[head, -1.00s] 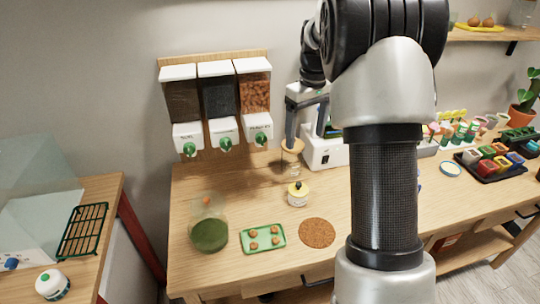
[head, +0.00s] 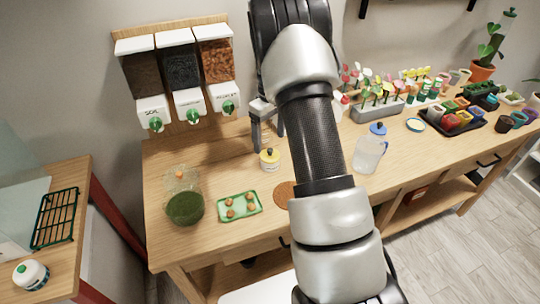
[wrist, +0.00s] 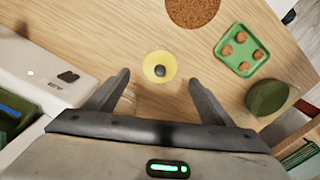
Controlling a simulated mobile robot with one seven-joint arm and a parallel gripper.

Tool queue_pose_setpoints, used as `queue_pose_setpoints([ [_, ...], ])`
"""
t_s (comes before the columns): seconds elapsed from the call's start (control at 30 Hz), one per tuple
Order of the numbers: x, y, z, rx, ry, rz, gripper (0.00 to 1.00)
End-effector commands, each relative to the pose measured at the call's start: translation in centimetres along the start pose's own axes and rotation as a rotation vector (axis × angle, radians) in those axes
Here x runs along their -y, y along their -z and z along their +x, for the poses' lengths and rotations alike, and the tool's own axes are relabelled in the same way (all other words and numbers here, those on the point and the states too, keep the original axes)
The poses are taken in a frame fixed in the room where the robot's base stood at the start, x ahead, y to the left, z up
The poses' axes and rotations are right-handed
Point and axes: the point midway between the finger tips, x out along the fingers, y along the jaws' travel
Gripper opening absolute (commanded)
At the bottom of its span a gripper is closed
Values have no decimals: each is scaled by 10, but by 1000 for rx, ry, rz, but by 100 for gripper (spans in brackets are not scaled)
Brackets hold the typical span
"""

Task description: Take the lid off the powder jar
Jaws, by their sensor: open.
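The powder jar (head: 270,161) is small and pale, with a yellow lid and a dark knob on top. It stands upright on the wooden bench. In the wrist view I look down on its yellow lid (wrist: 150,72) and knob, with the lid seated. My gripper (wrist: 158,77) is open and empty, its fingers spread to the left and right of the lid in that view, with gaps on both sides. In the head view my gripper (head: 268,143) hangs just behind and above the jar, its tips partly hidden by my arm.
A green tray (head: 223,214) with several small brown balls, a green round pot (head: 185,209) and a brown disc (head: 284,196) lie nearby. Dispensers (head: 180,70) hang behind. A white machine (wrist: 45,75) stands close beside my gripper. A blue-lidded pitcher (head: 368,153) stands to the right.

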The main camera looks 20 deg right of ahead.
Motion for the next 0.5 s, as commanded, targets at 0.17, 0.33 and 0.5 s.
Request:
queue_pose_setpoints([
  [0.17, 0, -3, 18, 4, 1, -1, 76],
  [0.33, 0, -3, 44, 3, 1, -1, 76],
  [0.5, -1, -2, 53, 0, 1, -1, 76],
])
